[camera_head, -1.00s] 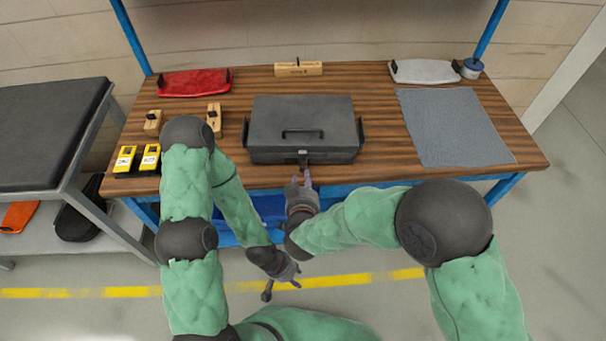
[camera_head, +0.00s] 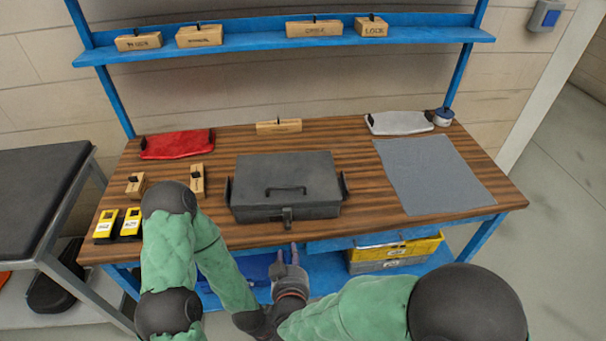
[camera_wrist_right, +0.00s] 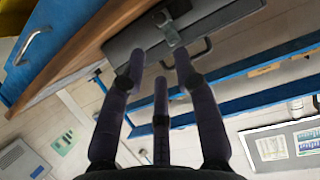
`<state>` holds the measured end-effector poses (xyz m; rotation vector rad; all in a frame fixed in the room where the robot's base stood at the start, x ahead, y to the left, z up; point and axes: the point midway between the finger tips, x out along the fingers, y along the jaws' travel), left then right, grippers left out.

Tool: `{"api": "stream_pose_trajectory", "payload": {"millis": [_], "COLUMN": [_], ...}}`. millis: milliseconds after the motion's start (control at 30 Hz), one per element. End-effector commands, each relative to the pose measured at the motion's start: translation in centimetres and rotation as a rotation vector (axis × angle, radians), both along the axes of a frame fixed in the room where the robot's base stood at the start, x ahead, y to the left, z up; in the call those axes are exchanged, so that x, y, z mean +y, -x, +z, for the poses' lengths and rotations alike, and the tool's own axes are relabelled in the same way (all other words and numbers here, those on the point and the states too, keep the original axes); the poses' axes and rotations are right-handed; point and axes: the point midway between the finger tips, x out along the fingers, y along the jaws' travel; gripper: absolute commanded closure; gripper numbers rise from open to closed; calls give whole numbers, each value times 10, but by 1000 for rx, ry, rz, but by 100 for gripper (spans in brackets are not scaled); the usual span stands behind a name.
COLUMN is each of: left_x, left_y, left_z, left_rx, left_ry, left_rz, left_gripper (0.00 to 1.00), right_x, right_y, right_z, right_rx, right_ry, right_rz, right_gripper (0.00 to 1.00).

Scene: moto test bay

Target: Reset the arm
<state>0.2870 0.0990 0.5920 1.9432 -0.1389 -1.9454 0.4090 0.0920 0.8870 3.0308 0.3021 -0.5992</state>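My right gripper (camera_head: 288,256) is in front of the workbench (camera_head: 375,224), just below the latch (camera_head: 287,217) of the closed grey case (camera_head: 315,181), with a gap between them. In the right wrist view my right gripper (camera_wrist_right: 160,64) has its fingers spread with nothing between them. The case (camera_wrist_right: 221,24) and its latch (camera_wrist_right: 171,35) show beyond the fingertips. My left arm hangs bent in front of the bench's left part, its wrist going down behind my right arm. My left gripper is out of sight.
Yellow devices (camera_head: 131,223), wooden blocks (camera_head: 197,181), a red pouch (camera_head: 178,144), a white pouch (camera_head: 399,123) and a grey mat (camera_head: 433,174) lie on the bench. A blue shelf (camera_head: 260,43) runs above it. A yellow bin (camera_head: 413,248) sits below. A dark padded bench (camera_head: 37,200) stands left.

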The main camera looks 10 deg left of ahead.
Motion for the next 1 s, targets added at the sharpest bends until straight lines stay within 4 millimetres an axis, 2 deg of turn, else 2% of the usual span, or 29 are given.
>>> {"api": "stream_pose_trajectory", "payload": {"millis": [167, 267, 433, 567, 767, 1000], "left_x": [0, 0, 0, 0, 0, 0], "left_y": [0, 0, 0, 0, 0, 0], "left_z": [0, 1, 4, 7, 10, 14], "left_rx": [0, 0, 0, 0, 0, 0], "left_ry": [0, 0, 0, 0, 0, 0], "left_rz": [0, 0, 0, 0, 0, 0], "left_gripper": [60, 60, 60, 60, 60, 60], "right_x": [-2, -11, -42, -71, -117, -164], "right_y": [-2, -9, -23, -24, -2, 55], "right_z": [-3, -17, -67, -112, -179, -243], "right_rx": [11, 55, 221, 378, 634, 947], "right_ry": [1, 1, -10, -33, -90, -195], "right_rz": [-2, -6, -21, -36, -69, -117], "right_gripper": [69, 69, 69, 69, 69, 69]}}
